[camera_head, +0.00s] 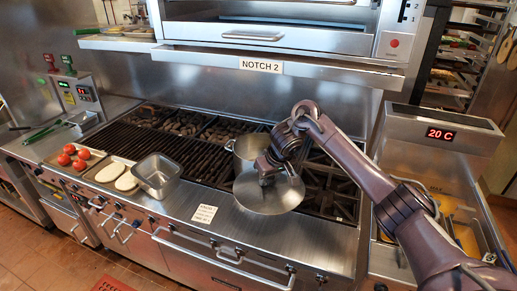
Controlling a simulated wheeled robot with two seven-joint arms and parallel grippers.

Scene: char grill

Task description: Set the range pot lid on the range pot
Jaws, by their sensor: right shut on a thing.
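The range pot (246,148) is a steel pot standing on the burners, partly hidden behind my right gripper and the lid. The range pot lid (269,201) is a round steel lid held in front of the pot, over the front edge of the range. My right gripper (270,172) is shut on the lid at its top. The lid looks roughly level and lies nearer to me than the pot; its exact height above the range is hard to tell. My left gripper is not in view.
A steel pan (157,176) sits on the front ledge left of the lid. Trays with tomatoes (72,156) and pale flat pieces (110,172) lie farther left. The char grill grate (150,138) is left of the pot. An oven unit (270,38) labelled NOTCH 2 overhangs the back.

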